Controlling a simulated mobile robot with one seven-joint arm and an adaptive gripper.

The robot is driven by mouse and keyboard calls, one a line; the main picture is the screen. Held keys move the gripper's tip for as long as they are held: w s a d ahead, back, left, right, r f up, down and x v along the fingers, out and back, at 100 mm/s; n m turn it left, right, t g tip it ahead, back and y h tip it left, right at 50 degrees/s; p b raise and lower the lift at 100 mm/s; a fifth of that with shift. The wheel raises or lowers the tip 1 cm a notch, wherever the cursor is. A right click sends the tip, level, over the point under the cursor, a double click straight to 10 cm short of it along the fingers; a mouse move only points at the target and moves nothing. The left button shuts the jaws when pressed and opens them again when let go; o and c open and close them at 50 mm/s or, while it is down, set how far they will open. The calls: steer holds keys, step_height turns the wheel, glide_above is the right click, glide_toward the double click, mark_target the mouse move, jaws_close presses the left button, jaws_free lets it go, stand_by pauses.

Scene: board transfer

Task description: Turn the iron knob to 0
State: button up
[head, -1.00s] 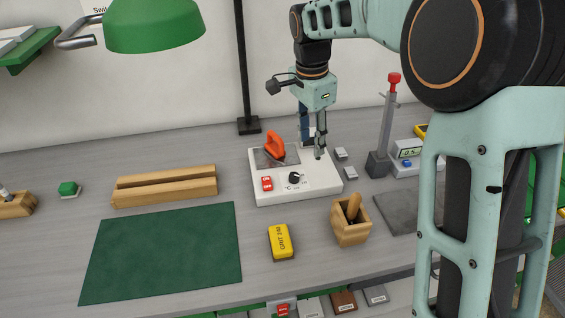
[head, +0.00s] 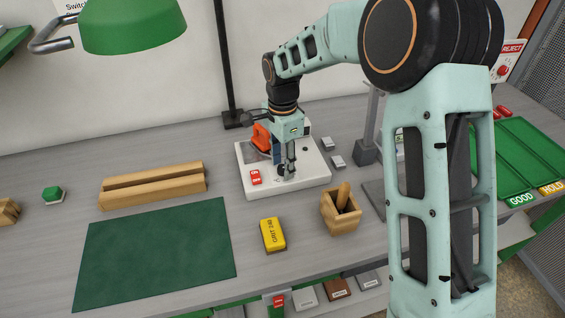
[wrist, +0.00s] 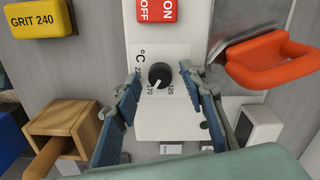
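The iron knob (wrist: 160,75) is a round black dial on the white station (head: 313,183), with °C and numbers such as 220, 170 and 120 around it. Its white pointer mark points toward the bottom of the wrist view, slightly left, near 170. I cannot make out a 0. My gripper (wrist: 160,77) is open, with one blue-padded finger on each side of the knob and a visible gap to it. In the head view my gripper (head: 286,174) is low over the station's front and mostly hides the knob. The orange-handled iron (wrist: 272,60) rests beside it on a metal plate.
A red ON/OFF switch (wrist: 156,10) is close to the knob. A yellow GRIT 240 block (head: 272,235) and a wooden holder (head: 340,213) stand in front of the station. The green mat (head: 155,255) is bare. Small grey blocks (head: 338,161) lie to the right.

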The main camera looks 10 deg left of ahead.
steer(key=shift+f, duration=0.2)
jaws_close()
